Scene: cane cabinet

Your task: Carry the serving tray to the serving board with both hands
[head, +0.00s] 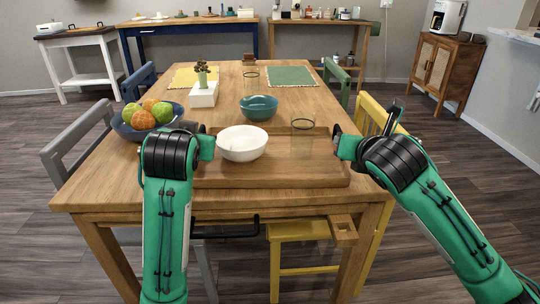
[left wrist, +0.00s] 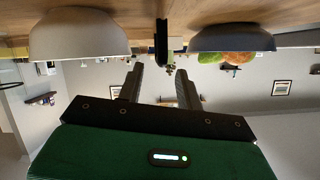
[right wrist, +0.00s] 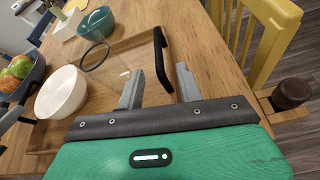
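The wooden serving tray (head: 270,176) lies on the near end of the table, carrying a white bowl (head: 242,143) and a clear glass (head: 302,130). My left gripper (left wrist: 157,78) is at the tray's left end, open, with a black tray handle (left wrist: 161,42) ahead between its fingers. In the head view the fingertips are mostly hidden. I cannot tell which surface is the serving board.
A fruit bowl (head: 128,131) stands left of the tray, close to my left gripper. A teal bowl (head: 259,108) and a white planter (head: 203,96) stand beyond it. Chairs flank the table. A cane cabinet (head: 446,72) stands far right, with open floor before it.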

